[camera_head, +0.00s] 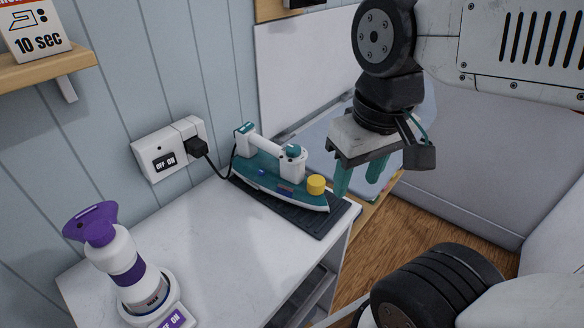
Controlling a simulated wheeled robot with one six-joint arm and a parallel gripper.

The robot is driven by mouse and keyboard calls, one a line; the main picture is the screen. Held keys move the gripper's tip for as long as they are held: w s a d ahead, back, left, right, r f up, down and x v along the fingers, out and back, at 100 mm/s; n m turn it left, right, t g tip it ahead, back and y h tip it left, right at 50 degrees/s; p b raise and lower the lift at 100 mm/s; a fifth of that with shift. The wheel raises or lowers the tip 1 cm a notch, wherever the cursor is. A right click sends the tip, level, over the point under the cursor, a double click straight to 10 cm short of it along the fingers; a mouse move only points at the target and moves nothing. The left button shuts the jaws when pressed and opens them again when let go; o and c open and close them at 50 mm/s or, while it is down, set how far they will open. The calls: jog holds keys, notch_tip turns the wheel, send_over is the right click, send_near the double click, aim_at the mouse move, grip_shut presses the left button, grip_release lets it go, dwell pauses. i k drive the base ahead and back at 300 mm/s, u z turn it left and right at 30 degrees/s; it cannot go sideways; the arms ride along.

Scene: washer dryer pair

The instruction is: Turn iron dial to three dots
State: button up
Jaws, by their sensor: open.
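A teal and white iron (270,178) lies on a dark ribbed mat (322,222) at the back right of the white counter. A yellow knob (316,184) sits on its right end, and a teal-topped white dial (293,155) stands at the front of its handle. Dot marks are too small to read. My gripper (360,184) is open and empty, with teal fingers pointing down. In the picture it is to the right of the iron and apart from it. The jaws hold nothing.
A wall outlet (168,150) with an OFF/ON label holds the iron's black plug. A purple-topped white bottle (117,262) stands at the counter's front left. A sign (36,30) sits on a wooden shelf (45,72). The counter's middle (205,235) is clear.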

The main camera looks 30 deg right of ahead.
aim_at(293, 151)
jog(key=k, duration=1.3)
jog(key=u, duration=0.6)
jog(key=i, duration=1.15)
jog(key=z, duration=0.6)
